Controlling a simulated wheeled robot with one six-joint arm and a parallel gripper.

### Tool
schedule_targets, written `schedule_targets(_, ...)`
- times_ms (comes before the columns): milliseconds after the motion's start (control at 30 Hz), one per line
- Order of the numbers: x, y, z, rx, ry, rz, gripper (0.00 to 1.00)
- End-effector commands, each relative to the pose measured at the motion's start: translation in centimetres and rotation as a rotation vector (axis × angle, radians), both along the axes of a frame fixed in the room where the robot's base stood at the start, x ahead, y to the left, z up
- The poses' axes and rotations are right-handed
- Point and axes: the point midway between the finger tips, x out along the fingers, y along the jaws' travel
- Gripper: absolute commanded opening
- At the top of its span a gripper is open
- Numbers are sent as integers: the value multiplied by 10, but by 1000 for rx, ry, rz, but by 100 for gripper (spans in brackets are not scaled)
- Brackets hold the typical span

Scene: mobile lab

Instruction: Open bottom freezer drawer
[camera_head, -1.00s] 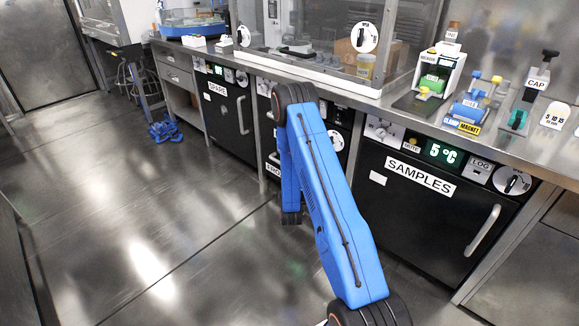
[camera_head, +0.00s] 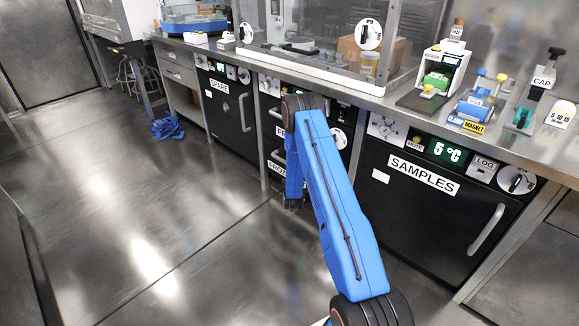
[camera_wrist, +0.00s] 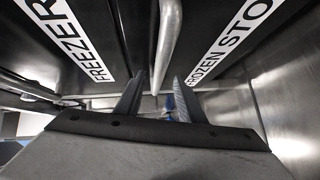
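The freezer (camera_head: 272,144) stands under the counter, partly hidden behind my blue arm. In the wrist view, turned sideways, the "FREEZER" label (camera_wrist: 72,38) is on the left. The "FROZEN STO…" label (camera_wrist: 235,38) on the bottom drawer front is on the right. A metal bar handle (camera_wrist: 167,42) runs between the two labels; in the head view the lower handle (camera_head: 277,157) sits just above the "FROZEN" label. My gripper (camera_wrist: 159,97) is open, its fingers apart on either side of the handle's line. Contact cannot be told. The drawer looks closed.
The "SAMPLES" cabinet (camera_head: 430,205) stands right of the freezer, the "SPARE" cabinet (camera_head: 228,120) left. Open floor (camera_head: 150,220) lies in front. A blue coil (camera_head: 167,128) is on the floor.

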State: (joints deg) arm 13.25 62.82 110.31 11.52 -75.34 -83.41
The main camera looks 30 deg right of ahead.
Motion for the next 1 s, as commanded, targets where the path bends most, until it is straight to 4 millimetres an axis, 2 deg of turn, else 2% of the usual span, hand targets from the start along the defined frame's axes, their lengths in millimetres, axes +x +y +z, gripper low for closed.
schedule_targets(200,33,-15,-4,0,-2,1,36)
schedule_targets(400,50,-23,-8,1,0,0,36)
schedule_targets(800,55,-25,-8,1,0,0,36)
schedule_targets(933,55,-25,-8,1,0,0,5)
schedule_targets(967,55,-25,-8,1,0,0,0)
schedule_targets(1000,55,-25,-8,1,0,0,0)
